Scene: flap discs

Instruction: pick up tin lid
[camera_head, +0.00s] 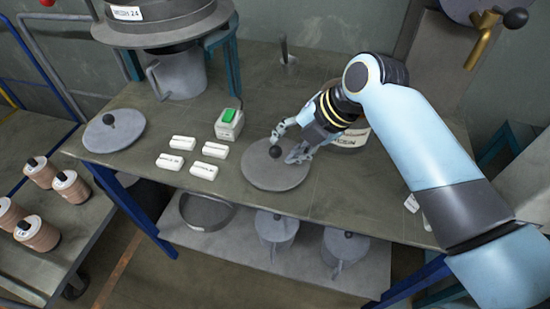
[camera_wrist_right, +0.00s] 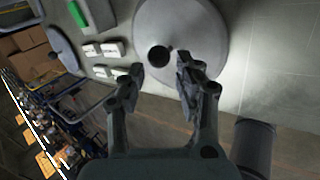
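A round grey tin lid (camera_head: 276,172) with a black ball knob lies on the table near its front edge. It also shows in the right wrist view (camera_wrist_right: 190,25), with its knob (camera_wrist_right: 159,56) just beyond the fingertips. My right gripper (camera_head: 287,146) is open above the lid, its fingers spread near the knob. In the right wrist view my right gripper (camera_wrist_right: 160,77) shows nothing between its fingers. A second lid (camera_head: 114,131) with a black knob lies at the table's left end. My left gripper is not in view.
A white box with a green top (camera_head: 229,123) and several white blocks (camera_head: 204,170) lie left of the lid. A tin (camera_head: 352,138) stands behind my right gripper. Pots (camera_head: 277,229) sit on the shelf below. Spools (camera_head: 71,187) stand on a cart at left.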

